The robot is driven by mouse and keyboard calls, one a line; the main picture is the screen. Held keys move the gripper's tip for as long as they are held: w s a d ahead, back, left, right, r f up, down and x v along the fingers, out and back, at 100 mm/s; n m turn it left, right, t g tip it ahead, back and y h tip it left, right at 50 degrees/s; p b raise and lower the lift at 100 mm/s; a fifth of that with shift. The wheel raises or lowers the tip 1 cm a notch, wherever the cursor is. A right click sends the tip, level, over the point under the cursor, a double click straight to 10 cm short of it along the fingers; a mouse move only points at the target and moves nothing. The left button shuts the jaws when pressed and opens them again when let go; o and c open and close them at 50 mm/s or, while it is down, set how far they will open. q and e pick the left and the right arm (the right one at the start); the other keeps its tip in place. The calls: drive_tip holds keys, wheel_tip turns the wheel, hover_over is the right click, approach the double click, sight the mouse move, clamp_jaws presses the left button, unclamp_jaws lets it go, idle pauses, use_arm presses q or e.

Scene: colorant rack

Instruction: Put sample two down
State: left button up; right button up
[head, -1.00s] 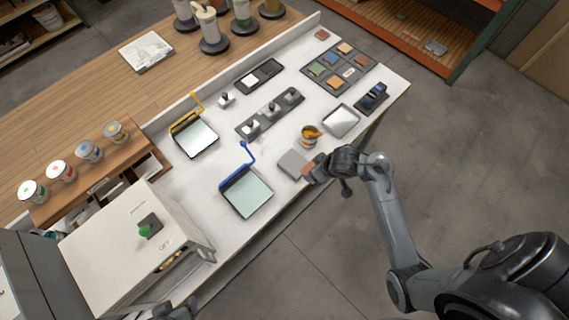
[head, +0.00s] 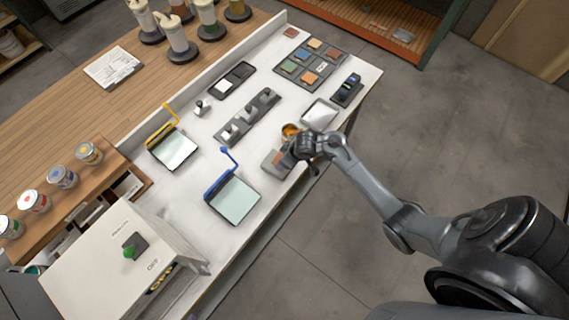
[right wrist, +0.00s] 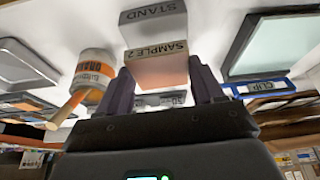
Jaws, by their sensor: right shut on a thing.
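My right gripper (head: 289,151) reaches over the table's front edge. In the right wrist view, its two dark fingers (right wrist: 162,88) are shut on sample two (right wrist: 158,68), a salmon-tan block with a "SAMPLE 2" label. In the head view, sample two (head: 277,158) shows as a small orange-brown patch at the fingers. The grey stand (head: 269,167) lies at the gripper, partly covered by it. In the right wrist view, the stand (right wrist: 153,22) shows its "STAND" label just beyond the sample. I cannot tell whether sample and stand touch. My left gripper is not visible.
An orange paint can (right wrist: 92,70) with a stick stands close beside the gripper; its top (head: 290,130) shows in the head view. A blue-clipped panel (head: 234,198) lies left of the stand, and a grey tray (head: 320,113) lies beyond the can.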

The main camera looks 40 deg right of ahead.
drive_tip(key=shift+w+f, duration=0.25)
drive_tip(key=shift+w, duration=0.15)
drive_tip(key=shift+f, duration=2)
drive_tip(key=o, duration=1)
drive_tip(key=shift+f+b, duration=0.15)
drive_tip(key=shift+b, duration=0.15)
